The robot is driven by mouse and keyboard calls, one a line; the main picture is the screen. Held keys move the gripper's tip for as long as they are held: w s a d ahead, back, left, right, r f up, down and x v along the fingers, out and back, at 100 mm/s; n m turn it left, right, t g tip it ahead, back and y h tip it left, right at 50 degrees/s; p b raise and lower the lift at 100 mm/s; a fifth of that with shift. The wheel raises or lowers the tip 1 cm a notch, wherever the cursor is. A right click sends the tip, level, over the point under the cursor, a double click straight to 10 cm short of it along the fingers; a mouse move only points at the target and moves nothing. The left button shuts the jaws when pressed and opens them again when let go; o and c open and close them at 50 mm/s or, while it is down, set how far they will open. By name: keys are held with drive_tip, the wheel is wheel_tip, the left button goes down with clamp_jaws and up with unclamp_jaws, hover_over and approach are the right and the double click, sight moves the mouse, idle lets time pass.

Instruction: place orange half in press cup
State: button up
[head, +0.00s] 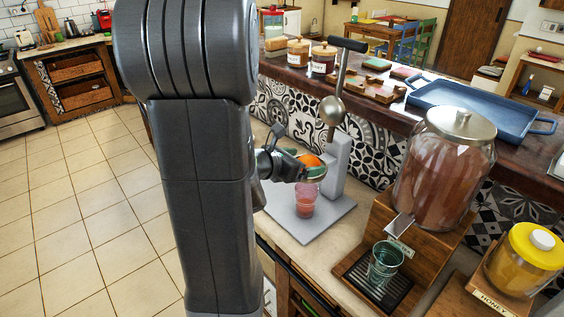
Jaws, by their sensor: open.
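The orange half (309,160) shows bright orange at the front of the grey press (338,170), at the height of its cup. The press cup (317,174) is mostly hidden by the gripper and the orange, so I cannot tell how the orange half sits in it. My gripper (297,165) is open right beside the orange half, on its left. Whether its fingers touch the orange is too small to tell. The press's round metal head (332,110) is raised above the orange, with its lever pointing up.
A glass of red juice (305,200) stands on the press's base plate, below the cup. To the right are a drink dispenser (445,170), an empty green glass (385,262) on its drip tray and a honey jar (522,262). A raised, tiled ledge runs behind the press.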

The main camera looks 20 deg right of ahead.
drive_tip(key=v, duration=1.1)
drive_tip(key=shift+s+p, duration=0.15)
drive_tip(key=shift+p, duration=0.15)
